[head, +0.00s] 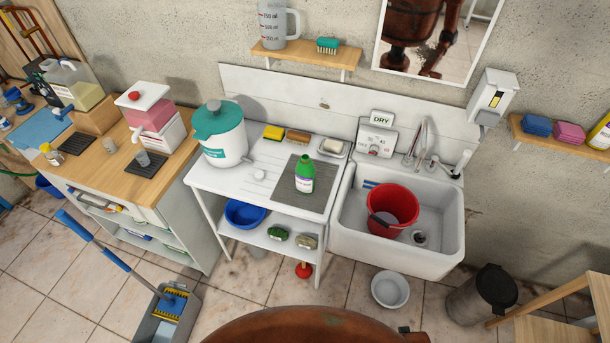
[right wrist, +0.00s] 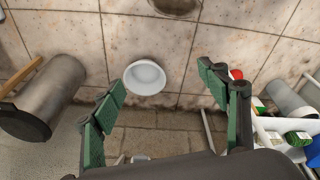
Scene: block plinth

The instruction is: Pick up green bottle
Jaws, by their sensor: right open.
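The green bottle (head: 305,174) has a white label and stands upright on a dark grey mat (head: 288,193) on the white table, left of the sink. My right gripper (right wrist: 163,80) shows only in the right wrist view. Its two green-padded fingers are spread wide with nothing between them, above the tiled floor. A white bowl on the floor shows below and beyond the fingers. I cannot make out the bottle for certain in the right wrist view. My left gripper is in neither view.
A teal-lidded white container (head: 219,134) stands left of the bottle. A white soap dish (head: 333,148) is behind it. The sink (head: 440,255) holds a red bucket (head: 392,207). The white bowl (head: 390,290) and a metal bin (head: 478,298) stand on the floor.

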